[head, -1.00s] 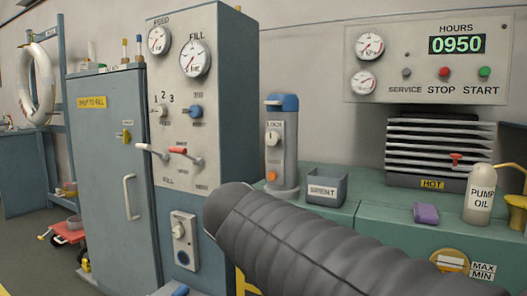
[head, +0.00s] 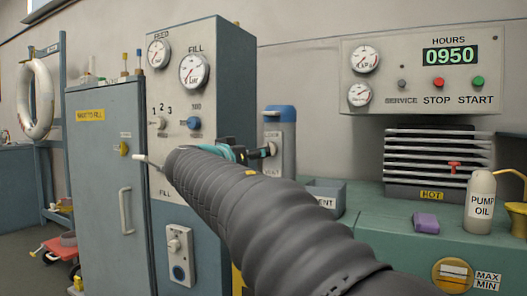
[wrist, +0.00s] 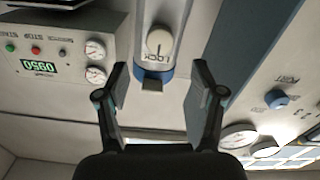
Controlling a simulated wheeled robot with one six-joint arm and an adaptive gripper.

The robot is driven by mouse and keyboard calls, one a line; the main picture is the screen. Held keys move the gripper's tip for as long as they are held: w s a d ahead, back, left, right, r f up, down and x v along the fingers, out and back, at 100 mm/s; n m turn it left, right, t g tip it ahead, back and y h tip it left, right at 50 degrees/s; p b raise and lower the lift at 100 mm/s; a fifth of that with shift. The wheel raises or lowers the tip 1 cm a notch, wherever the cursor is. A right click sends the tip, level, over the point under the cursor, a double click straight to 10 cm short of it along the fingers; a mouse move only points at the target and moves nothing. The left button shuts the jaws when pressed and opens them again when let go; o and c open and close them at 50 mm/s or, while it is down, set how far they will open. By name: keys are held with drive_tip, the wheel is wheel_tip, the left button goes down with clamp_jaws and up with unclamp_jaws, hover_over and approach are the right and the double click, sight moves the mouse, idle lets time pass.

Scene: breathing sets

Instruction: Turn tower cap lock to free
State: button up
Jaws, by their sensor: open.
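The grey tower (head: 285,135) with a blue cap (head: 281,113) stands on the green bench, partly hidden behind my arm. Its round pale lock knob (wrist: 159,42), with the word LOCK beside it, shows upside down in the wrist view. The blue cap (wrist: 155,74) appears below the knob there. My gripper (wrist: 158,68) is open and empty, with one finger on each side of the tower's picture. The knob lies ahead between the fingers, and no contact shows. In the head view my gripper (head: 250,152) is just left of the tower's front, partly hidden by my arm.
A tall panel (head: 215,80) with gauges and knobs stands close on the left. A grey bin (head: 326,193) sits right of the tower. A purple block (head: 426,223) and a pump oil bottle (head: 479,200) are farther right. A louvred hot unit (head: 435,150) stands behind.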

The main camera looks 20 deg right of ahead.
drive_tip(key=p+x, duration=0.1)
drive_tip(key=x, duration=0.7)
drive_tip(key=shift+w+d, duration=0.2)
drive_tip(key=shift+d, duration=0.05)
drive_tip(key=c, duration=1.1)
